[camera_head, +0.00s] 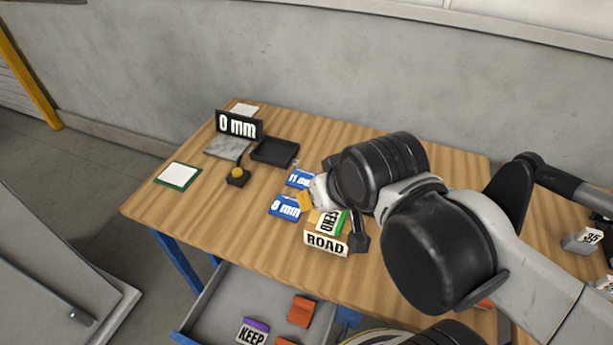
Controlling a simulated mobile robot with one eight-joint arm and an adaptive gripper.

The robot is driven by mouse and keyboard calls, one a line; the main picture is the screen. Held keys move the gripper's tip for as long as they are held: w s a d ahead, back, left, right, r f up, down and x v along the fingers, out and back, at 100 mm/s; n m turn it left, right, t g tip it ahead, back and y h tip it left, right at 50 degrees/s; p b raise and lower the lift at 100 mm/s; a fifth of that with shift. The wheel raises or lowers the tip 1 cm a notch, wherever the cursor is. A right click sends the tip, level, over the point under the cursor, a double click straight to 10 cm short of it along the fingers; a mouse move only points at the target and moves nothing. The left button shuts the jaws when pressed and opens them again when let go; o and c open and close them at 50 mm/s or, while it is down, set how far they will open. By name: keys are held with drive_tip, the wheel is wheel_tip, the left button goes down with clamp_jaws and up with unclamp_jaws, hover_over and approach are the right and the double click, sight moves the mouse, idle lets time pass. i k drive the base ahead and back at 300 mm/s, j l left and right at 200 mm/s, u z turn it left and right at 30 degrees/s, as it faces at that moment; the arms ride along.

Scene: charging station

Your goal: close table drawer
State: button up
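The table drawer (222,299) is pulled out below the front edge of the wooden table (165,205). Its grey inside shows at the bottom of the head view, and its front lies outside the picture. A KEEP block (251,332) with a purple top and orange blocks (301,311) lie in it. My arm reaches in from the right over the table. My gripper (338,215) is above the tabletop near the ROAD block, apart from the drawer. My arm hides much of it, so its opening is unclear.
A ROAD block (325,244), a green SEND block (331,221) and blue tags (285,207) lie near my gripper. A 0 mm display (238,125), black tray (275,151) and yellow button (238,175) stand at the back left. A grey wall (300,70) is behind.

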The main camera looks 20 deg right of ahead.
sight(234, 292)
drive_tip(key=k+j+u, duration=0.2)
drive_tip(key=u, duration=0.3)
drive_tip(key=k+j+u, duration=0.15)
drive_tip(key=u, duration=0.35)
drive_tip(key=i+j, duration=0.05)
drive_tip(key=j, duration=0.05)
